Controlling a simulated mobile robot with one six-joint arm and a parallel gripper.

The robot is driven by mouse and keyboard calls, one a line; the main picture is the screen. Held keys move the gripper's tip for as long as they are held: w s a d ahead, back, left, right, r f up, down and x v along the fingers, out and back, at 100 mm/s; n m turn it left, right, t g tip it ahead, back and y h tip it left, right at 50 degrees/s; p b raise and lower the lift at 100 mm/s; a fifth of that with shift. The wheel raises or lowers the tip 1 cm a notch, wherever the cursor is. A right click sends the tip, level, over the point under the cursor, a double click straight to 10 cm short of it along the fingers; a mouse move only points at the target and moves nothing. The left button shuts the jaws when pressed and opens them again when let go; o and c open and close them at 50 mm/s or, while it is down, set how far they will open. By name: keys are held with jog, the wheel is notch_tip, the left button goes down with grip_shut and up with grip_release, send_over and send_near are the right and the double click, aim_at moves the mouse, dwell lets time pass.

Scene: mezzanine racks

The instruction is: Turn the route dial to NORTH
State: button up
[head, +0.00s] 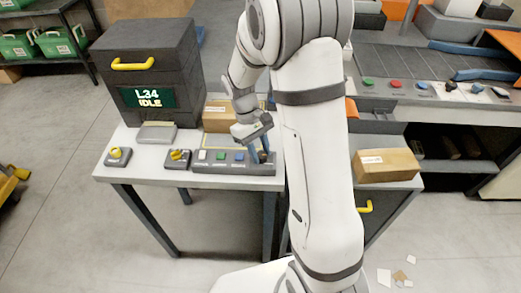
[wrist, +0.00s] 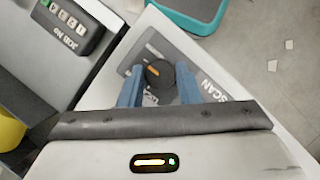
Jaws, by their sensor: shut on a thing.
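A round dark dial knob (wrist: 163,88) with an orange mark sits on a grey plate (wrist: 190,60) in the wrist view. The orange mark points toward the left. The plate reads SCAN to the right of the knob; other lettering is partly hidden, and I cannot read NORTH or the word route. My gripper (wrist: 159,74) is shut on this knob, one blue finger on each side.
The panel carries white, green and blue buttons. A dark cabinet (head: 150,55) showing L34 IDLE stands behind. Cardboard boxes (head: 220,112) (head: 387,164) lie behind the panel and at right.

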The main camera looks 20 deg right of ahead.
jog(key=o, duration=1)
jog(key=shift+c, duration=0.2)
jog(key=v, duration=0.7)
jog(key=shift+r, duration=0.4)
jog(key=shift+w, duration=0.1)
